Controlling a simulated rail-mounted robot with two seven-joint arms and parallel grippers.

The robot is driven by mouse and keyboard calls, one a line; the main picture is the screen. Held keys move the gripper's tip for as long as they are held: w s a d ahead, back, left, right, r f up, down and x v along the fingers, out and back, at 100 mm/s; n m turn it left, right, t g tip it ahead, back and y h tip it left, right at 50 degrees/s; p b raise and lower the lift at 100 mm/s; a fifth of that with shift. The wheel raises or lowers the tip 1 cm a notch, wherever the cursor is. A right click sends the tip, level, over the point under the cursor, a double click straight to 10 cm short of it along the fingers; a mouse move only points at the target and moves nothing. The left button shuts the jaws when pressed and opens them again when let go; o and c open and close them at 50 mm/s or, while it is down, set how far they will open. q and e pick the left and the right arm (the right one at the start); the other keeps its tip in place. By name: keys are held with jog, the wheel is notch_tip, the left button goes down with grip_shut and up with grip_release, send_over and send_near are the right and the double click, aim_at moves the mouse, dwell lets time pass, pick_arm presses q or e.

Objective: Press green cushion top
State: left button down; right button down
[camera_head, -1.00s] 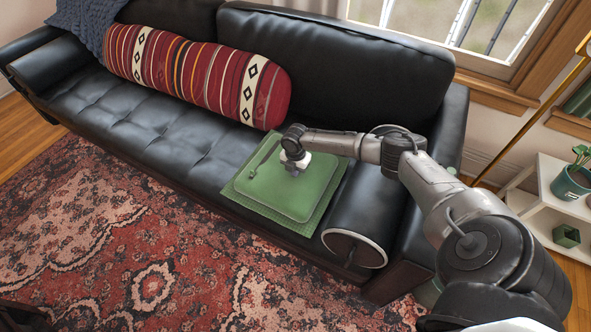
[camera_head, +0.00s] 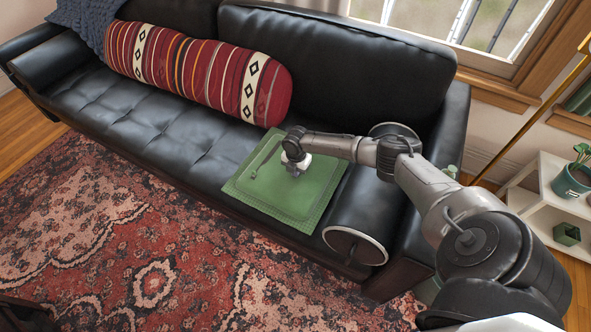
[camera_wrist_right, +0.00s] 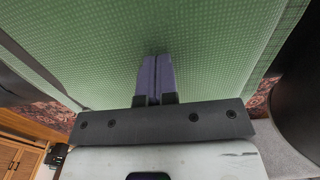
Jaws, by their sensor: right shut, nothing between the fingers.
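The green cushion (camera_head: 270,201) lies on the right end of the black sofa seat. It looks thin and flat, with an inner outline line and a wider textured border. My right gripper (camera_head: 294,173) points down onto the middle of its top. In the right wrist view the green cushion (camera_wrist_right: 85,50) fills most of the frame, with a dotted texture. There my right gripper's fingers (camera_wrist_right: 157,66) are together and empty, with their tips against the green surface. Exact contact is hidden under the gripper. My left gripper is not in view.
A red striped bolster (camera_head: 195,72) leans against the sofa (camera_head: 130,125) back. A black cylindrical armrest (camera_head: 368,222) stands close to the right of the cushion. A white shelf (camera_head: 535,205) with plants is at the far right. A patterned rug (camera_head: 90,240) covers the floor in front.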

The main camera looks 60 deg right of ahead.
notch_tip(320, 180, up, 13)
jog(key=p, duration=0.6)
jog(key=shift+p, duration=0.35)
